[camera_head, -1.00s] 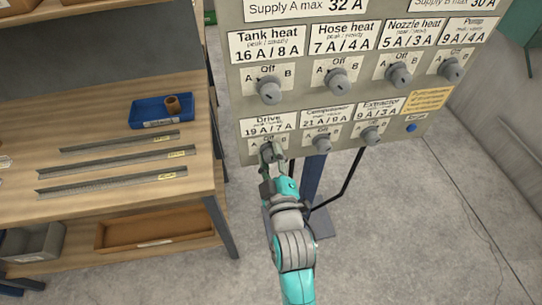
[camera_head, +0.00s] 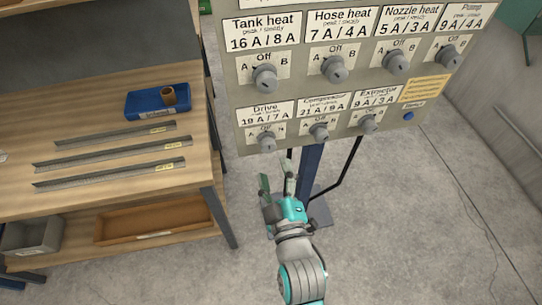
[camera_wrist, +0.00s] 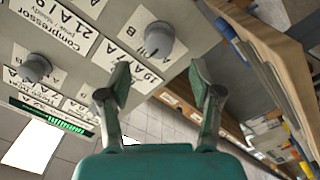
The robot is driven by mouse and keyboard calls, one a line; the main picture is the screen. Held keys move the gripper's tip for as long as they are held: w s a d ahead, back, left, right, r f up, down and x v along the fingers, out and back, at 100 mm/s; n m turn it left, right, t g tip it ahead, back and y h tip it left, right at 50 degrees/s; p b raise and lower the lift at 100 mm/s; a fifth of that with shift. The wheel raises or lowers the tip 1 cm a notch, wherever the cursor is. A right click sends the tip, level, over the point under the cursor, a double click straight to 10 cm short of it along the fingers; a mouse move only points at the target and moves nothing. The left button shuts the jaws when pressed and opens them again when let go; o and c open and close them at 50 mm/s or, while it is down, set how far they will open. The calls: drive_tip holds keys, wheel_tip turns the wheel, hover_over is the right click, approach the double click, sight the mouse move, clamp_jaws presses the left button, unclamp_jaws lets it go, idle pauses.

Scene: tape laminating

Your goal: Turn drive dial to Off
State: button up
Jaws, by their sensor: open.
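The grey drive dial (camera_head: 267,143) sits at the lower left of the switch panel (camera_head: 430,104), under the label "Drive 19 A / 7 A". Its Off mark is above it, between A and B. I cannot clearly tell which mark it points to. It also shows in the wrist view (camera_wrist: 158,38), ahead of my fingertips. My gripper (camera_head: 278,178) is open and empty below the dial, apart from it. In the wrist view its two green-grey fingers (camera_wrist: 160,70) are spread, with nothing between them.
The compressor dial (camera_head: 319,131) and extractor dial (camera_head: 368,123) are to the right of the drive dial. A row of larger dials is above. A wooden workbench (camera_head: 95,203) with metal strips and a blue bin (camera_head: 143,105) stands at left. Floor below the panel is mostly clear.

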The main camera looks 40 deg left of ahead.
drive_tip(key=shift+v, duration=2.15)
drive_tip(key=s+d+f+m+t+h, duration=0.1)
drive_tip(key=s+d+f+m+h, duration=0.15)
drive_tip(key=d, duration=0.55)
drive_tip(key=s+d+f+m+t+h, duration=0.15)
drive_tip(key=d+f+m, duration=0.25)
drive_tip(key=d, duration=0.4)
drive_tip(key=s+d+f+m+t+h, duration=0.1)
drive_tip(key=s+d+f+m+h, duration=0.15)
drive_tip(key=d, duration=0.55)
drive_tip(key=s+d+m+h, duration=0.7)
drive_tip(key=s+d+m, duration=0.2)
drive_tip(key=s, duration=0.7)
drive_tip(key=d+r, duration=0.1)
drive_tip(key=d, duration=0.1)
drive_tip(key=shift+d+m+g, duration=0.35)
drive_tip(key=shift+d+m, duration=0.05)
